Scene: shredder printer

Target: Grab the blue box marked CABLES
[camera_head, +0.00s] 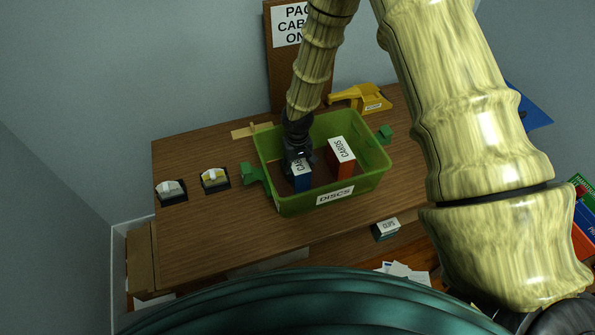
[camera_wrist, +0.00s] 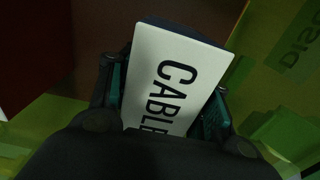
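The blue box marked CABLES (camera_head: 301,182) stands in the green bin (camera_head: 287,205) labelled DISCS, on the left side of its inside. Its white label shows in the head view, partly hidden by my gripper. In the wrist view the white CABLES top (camera_wrist: 175,78) fills the middle, its last letter hidden. My gripper (camera_wrist: 165,105) is around the box, with one finger close along each side. In the head view my dark gripper (camera_head: 298,158) reaches down into the bin. Whether both pads press on the box is unclear.
A red box with a white label (camera_head: 342,150) stands in the bin to the right. A yellow tool (camera_head: 365,97) lies behind. Two small switch-like devices (camera_head: 171,190) sit left. The desk (camera_head: 200,240) is clear in front of them.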

